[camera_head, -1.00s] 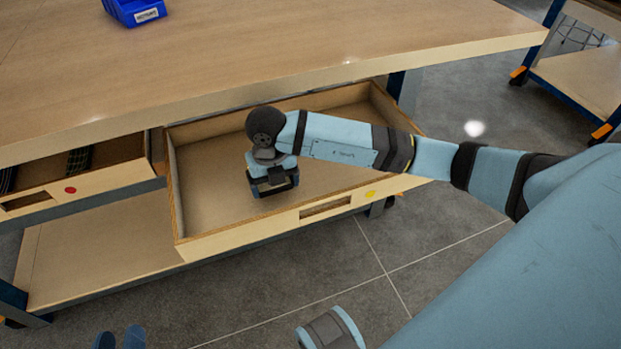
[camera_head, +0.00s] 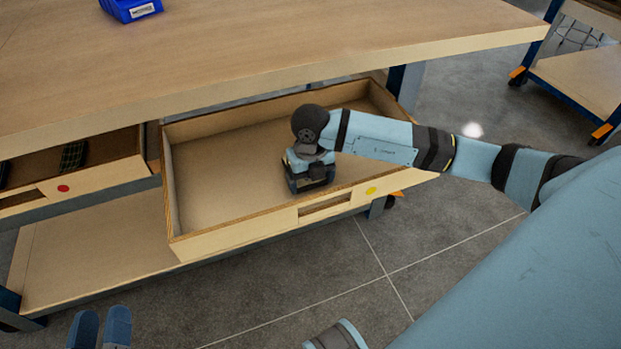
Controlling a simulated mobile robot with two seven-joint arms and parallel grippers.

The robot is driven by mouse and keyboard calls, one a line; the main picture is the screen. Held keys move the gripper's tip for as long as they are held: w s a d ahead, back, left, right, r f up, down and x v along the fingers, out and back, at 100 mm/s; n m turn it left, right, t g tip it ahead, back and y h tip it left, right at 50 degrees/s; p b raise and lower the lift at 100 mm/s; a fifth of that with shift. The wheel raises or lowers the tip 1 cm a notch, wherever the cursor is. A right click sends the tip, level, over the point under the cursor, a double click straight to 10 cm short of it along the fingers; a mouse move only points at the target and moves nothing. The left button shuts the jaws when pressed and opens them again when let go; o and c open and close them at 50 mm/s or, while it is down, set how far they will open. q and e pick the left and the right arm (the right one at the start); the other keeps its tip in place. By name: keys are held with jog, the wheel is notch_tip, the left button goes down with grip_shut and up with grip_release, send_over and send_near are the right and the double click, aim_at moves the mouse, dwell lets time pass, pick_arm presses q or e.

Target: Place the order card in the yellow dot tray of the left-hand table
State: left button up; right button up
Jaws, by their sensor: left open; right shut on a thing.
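The yellow dot tray (camera_head: 235,230) is a wooden drawer pulled out under the table. The yellow dot (camera_head: 371,190) is on the right part of its front, beside a handle slot. Its visible floor is bare. My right gripper (camera_head: 312,190) points down over the right half of the tray, close behind the front wall. Its jaws are shut, mostly hidden under the wrist; the order card is held there out of sight. I cannot tell whether it touches the tray floor. My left gripper (camera_head: 101,330) is open, at the bottom left edge, below the shelf.
A second drawer with a red dot (camera_head: 63,188) stands at the left with dark patterned items inside. The tabletop (camera_head: 300,50) overhangs the back of the tray. A blue bin (camera_head: 132,9) stands on it. A lower shelf (camera_head: 100,240) lies beneath; another table stands at the right.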

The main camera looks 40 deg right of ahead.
jog(key=o, duration=0.8)
jog(key=shift+f, duration=0.1)
jog(key=shift+c, duration=0.2)
jog(key=shift+r, duration=0.2)
notch_tip(320, 180, up, 4)
jog(key=shift+f+p, duration=0.1)
jog(key=shift+p, duration=0.55)
notch_tip(320, 180, up, 3)
jog(key=shift+r+p, duration=0.1)
jog(key=shift+p, duration=0.3)
jog(key=shift+r, duration=0.2)
pick_arm(q)
jog(key=shift+g+y, duration=0.9)
jog(key=f, duration=0.1)
jog(key=a+f, duration=0.1)
jog(key=f, duration=0.3)
jog(key=shift+s+a, duration=0.2)
jog(key=shift+a, duration=0.15)
jog(key=shift+r, duration=0.35)
